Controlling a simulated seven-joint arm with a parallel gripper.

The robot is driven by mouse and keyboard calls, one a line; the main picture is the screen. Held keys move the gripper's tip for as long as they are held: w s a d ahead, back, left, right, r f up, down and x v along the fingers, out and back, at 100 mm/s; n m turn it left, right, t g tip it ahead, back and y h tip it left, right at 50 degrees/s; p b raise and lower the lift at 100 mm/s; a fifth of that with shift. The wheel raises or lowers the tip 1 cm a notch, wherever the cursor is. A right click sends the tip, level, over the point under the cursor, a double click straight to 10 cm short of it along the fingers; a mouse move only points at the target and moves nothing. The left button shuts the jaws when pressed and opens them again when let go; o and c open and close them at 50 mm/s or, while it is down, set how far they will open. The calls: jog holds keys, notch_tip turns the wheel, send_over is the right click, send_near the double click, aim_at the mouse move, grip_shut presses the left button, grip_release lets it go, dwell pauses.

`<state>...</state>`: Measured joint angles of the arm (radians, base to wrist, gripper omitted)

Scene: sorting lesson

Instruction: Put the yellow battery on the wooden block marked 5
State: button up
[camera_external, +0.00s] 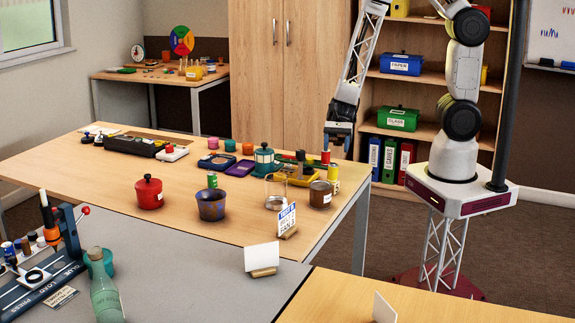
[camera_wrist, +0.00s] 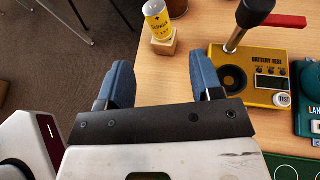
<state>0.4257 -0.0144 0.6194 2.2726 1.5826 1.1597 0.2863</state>
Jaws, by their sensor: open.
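The yellow battery (camera_wrist: 158,19) stands upright on a small wooden block (camera_wrist: 164,44) near the table edge in the wrist view. I cannot read a number on the block. The battery also shows in the external view (camera_external: 334,173), beside a brown pot. My gripper (camera_wrist: 162,66) is open, with its two blue fingers wide apart and nothing between them. The battery and block lie beyond the fingertips, apart from them. In the external view my gripper (camera_external: 338,142) hangs above the table's right end, higher than the battery.
A yellow battery tester (camera_wrist: 266,68) with a dark lever and red handle stands right of my fingers. A teal lantern (camera_external: 264,160) is farther left. The brown pot (camera_external: 320,195) and a clear glass jar (camera_external: 275,192) stand close by. The floor lies open beyond the table edge.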

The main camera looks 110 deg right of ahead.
jog(key=shift+r, duration=0.1)
jog(key=s+a+r+n+g+h, duration=0.1)
jog(key=s+r+n+h, duration=0.3)
jog(key=s+r+n, duration=0.2)
jog(key=s+a+r+n+g+h, duration=0.1)
jog(key=s+r+n+h, duration=0.3)
jog(key=r+n, duration=0.6)
jog(key=s+a+r+n+g+h, duration=0.1)
jog(key=s+r+n+g+h, duration=0.1)
jog(key=s+r+n, duration=0.6)
notch_tip(320, 180, up, 4)
jog(key=shift+s+a+r+g+h, duration=0.2)
jog(key=shift+s+a+g+h, duration=0.2)
jog(key=shift+h, duration=0.5)
